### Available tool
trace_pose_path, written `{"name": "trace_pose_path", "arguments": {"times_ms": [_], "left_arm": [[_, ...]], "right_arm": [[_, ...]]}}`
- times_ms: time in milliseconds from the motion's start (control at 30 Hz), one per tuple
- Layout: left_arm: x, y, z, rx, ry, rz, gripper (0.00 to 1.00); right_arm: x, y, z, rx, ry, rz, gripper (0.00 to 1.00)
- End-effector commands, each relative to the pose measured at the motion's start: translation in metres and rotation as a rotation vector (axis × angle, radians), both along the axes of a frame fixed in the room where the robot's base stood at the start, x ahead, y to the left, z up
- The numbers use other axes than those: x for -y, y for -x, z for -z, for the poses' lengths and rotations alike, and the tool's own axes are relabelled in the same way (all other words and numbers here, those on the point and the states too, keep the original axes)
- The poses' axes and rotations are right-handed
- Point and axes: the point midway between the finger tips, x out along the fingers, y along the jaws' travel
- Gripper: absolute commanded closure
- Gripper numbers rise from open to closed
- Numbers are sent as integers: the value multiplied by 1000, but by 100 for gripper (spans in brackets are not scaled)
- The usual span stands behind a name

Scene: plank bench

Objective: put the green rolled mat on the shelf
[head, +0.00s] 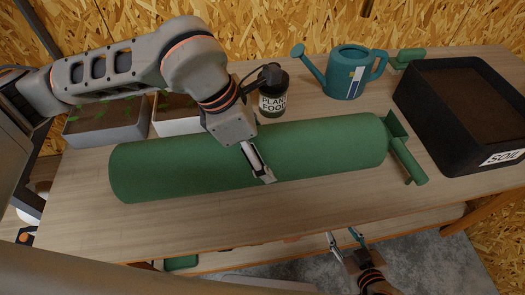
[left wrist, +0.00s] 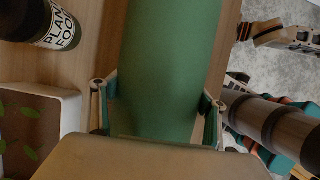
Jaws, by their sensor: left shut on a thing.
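The green rolled mat (head: 325,148) lies lengthwise along the wooden bench top in the head view. I cannot tell whether it touches the bench or is slightly raised. My left gripper (head: 262,170) reaches over its middle and is shut on it. In the left wrist view the mat (left wrist: 170,65) runs between the two fingers (left wrist: 158,100). The shelf (head: 415,222) is a wooden board below the bench top, partly hidden by the bench. My right gripper (head: 346,240) is low in front of the bench, with its fingers apart and empty.
A plant food jar (head: 273,95) stands close behind the mat. Planters (head: 105,127) stand behind its left part. A teal watering can (head: 347,75), a black soil tray (head: 437,120) and a green hand tool (head: 408,160) are at the right. A green item (head: 181,263) lies low, below the bench.

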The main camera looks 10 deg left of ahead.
Motion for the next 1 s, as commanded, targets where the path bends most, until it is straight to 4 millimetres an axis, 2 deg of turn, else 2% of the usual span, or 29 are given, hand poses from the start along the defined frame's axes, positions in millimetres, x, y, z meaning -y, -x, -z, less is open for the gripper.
{"name": "trace_pose_path", "arguments": {"times_ms": [100,367,400,433,467,833,1000], "left_arm": [[0,0,8,2,2,1,69],[0,-1,9,3,2,0,69],[0,0,10,0,0,0,20],[0,0,9,0,0,0,13],[0,0,9,0,0,0,10],[0,0,8,1,1,0,10],[-7,1,-9,5,2,-1,10]], "right_arm": [[0,0,-1,0,0,0,60],[0,0,0,0,0,0,60],[0,0,0,0,0,0,60],[0,0,0,0,0,0,60],[0,0,0,-1,0,0,60],[0,0,-1,0,0,0,60],[0,0,3,-1,0,0,60]]}}
